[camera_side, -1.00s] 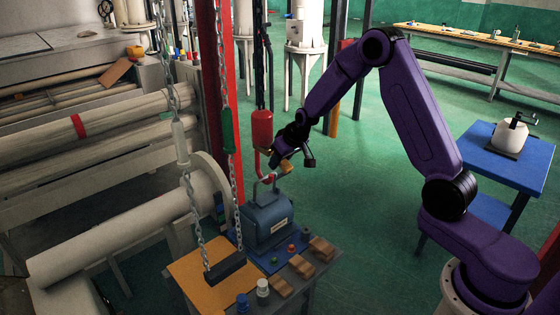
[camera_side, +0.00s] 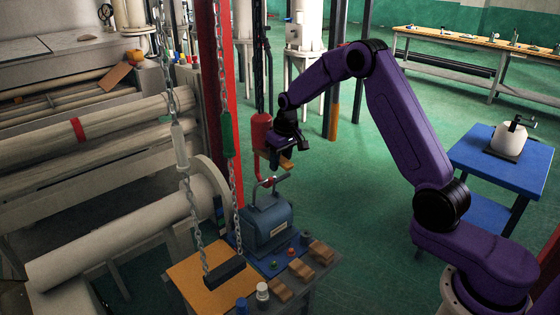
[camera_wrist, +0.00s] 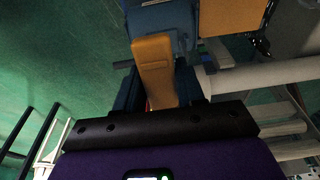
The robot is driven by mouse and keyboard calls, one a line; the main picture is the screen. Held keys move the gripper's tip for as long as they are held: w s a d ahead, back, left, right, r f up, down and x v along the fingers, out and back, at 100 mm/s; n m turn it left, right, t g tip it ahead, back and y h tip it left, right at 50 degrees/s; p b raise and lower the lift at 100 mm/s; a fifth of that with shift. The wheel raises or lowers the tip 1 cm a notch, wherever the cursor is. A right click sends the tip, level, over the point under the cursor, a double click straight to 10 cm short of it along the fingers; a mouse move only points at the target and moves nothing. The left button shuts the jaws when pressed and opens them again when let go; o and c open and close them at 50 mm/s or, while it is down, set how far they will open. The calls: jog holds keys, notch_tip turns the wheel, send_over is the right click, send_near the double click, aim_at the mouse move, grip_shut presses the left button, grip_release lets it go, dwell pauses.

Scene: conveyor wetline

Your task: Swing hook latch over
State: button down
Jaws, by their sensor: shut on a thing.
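A blue box-shaped unit (camera_side: 267,222) with a pale label stands on the small bench. The hook latch (camera_side: 266,183), a thin grey bar with a red part, is on top of it. My gripper (camera_side: 279,166) is just above the unit, pointing down, and is shut on the latch; its hold is small and partly hidden in the side view. In the wrist view an orange finger (camera_wrist: 154,68) covers most of the grip, with a sliver of red beside it. The blue unit (camera_wrist: 160,22) is at the top there.
A red cylinder (camera_side: 261,131) hangs close to the left of my gripper. A red post (camera_side: 224,80) stands behind.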

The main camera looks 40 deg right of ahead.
aim_at(287, 163)
dwell(0.4)
jog(key=c, duration=0.8)
grip_release()
jog(key=shift+o, duration=0.2)
jog(key=s+r, duration=0.3)
jog(key=r, duration=1.4)
